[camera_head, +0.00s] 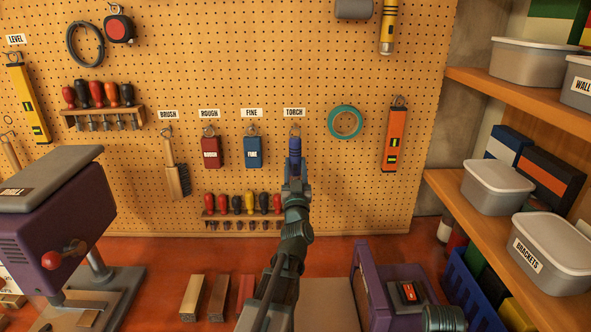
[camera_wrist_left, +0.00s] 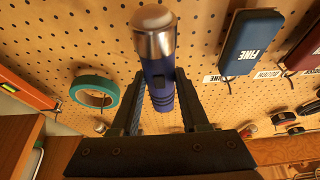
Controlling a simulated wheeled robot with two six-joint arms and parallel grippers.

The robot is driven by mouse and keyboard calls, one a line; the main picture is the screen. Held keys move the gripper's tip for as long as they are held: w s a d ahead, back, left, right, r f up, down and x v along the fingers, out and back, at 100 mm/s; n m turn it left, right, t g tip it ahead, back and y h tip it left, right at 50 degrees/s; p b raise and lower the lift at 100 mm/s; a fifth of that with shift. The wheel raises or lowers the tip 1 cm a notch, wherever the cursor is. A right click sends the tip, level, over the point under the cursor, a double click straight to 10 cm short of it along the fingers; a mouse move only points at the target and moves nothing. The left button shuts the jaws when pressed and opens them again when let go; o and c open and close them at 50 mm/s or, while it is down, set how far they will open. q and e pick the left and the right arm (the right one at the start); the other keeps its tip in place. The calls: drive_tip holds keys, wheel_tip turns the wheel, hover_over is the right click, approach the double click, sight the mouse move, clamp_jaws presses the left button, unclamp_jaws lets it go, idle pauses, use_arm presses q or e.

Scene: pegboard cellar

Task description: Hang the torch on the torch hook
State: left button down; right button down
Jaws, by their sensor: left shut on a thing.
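The torch (camera_head: 295,146) is blue, upright, and sits just below the TORCH label (camera_head: 294,112) on the pegboard. In the left wrist view the torch (camera_wrist_left: 158,65) shows its blue body and shiny metal end between the fingers. My left gripper (camera_head: 296,168) is shut on the torch, reaching up from below. The torch hook (camera_head: 295,128) shows as a small metal shape under the label, right at the torch's top. I cannot tell whether the torch's loop is around the hook or only in front of it. My right gripper is not in view.
A blue FINE block (camera_head: 253,153) hangs close on the left. A teal tape roll (camera_head: 345,122) and an orange level (camera_head: 395,139) hang on the right. A screwdriver rack (camera_head: 243,215) is below left. Shelves with grey tubs (camera_head: 498,187) stand at the right.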

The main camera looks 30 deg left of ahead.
use_arm(q)
drive_tip(key=shift+w+a+f, duration=0.1)
drive_tip(key=shift+w+a, duration=0.35)
drive_tip(key=shift+w, duration=0.2)
drive_tip(key=shift+w+a, duration=0.4)
drive_tip(key=shift+w, duration=0.25)
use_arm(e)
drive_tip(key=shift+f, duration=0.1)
use_arm(q)
drive_tip(key=shift+w+a+f+b, duration=0.4)
drive_tip(key=shift+w+b, duration=0.1)
drive_tip(key=shift+w, duration=0.1)
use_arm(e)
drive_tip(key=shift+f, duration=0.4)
use_arm(q)
drive_tip(key=shift+c, duration=1.6)
unclamp_jaws()
